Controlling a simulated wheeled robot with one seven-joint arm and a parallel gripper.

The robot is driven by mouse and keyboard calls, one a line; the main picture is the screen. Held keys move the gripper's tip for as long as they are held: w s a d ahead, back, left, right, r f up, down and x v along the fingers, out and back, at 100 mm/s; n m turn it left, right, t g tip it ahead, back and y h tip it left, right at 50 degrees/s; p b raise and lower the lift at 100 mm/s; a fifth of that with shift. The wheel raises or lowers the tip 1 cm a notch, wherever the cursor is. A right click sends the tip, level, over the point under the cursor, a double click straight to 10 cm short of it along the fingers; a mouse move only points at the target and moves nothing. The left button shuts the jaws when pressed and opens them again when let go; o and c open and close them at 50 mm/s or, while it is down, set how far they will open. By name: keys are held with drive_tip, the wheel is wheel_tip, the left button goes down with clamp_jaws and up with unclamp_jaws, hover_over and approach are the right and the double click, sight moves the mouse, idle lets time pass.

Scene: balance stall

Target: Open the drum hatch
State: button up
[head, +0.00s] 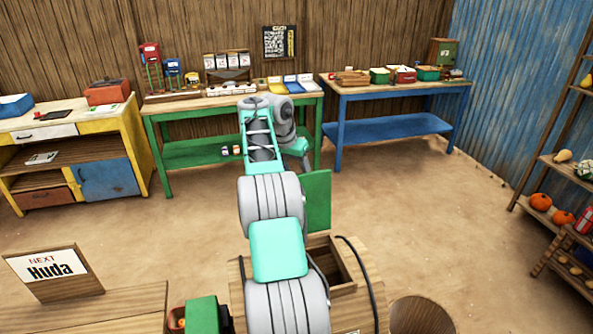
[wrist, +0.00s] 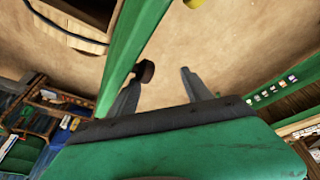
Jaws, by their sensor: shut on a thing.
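The wooden drum (head: 362,308) with dark bands stands at the bottom centre of the head view, partly hidden behind my arm. Its rectangular opening (head: 329,261) shows, with the green hatch panel (head: 318,202) standing up at its far side. In the wrist view the panel (wrist: 127,50) is a long green strip seen nearly edge-on, and the drum's opening (wrist: 90,10) is at the upper left. A dark round knob (wrist: 145,71) on the panel is at my gripper's (wrist: 160,74) left fingertip. My gripper is shut on the knob, though the far contact is unclear. In the head view my arm hides the fingertips.
A green bench (head: 150,107) and a blue bench (head: 340,95) with goods stand at the back. A yellow cabinet (head: 137,135) is at left, a shelf with pumpkins (head: 546,165) at right. A name sign (head: 55,272) stands front left. Bare floor lies between.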

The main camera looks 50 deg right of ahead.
drive_tip(key=f, duration=0.3)
drive_tip(key=shift+s+a+g, duration=0.2)
drive_tip(key=shift+a+g, duration=0.1)
drive_tip(key=shift+a, duration=0.05)
wheel_tip(320, 180, up, 5)
drive_tip(key=a+b, duration=0.1)
drive_tip(key=a, duration=0.3)
drive_tip(key=a+b, duration=0.2)
drive_tip(key=a, duration=0.2)
drive_tip(key=a+b, duration=0.2)
drive_tip(key=a, duration=0.2)
drive_tip(key=shift+w+a+r, duration=0.2)
drive_tip(key=shift+w+r, duration=0.15)
drive_tip(key=shift+r, duration=0.05)
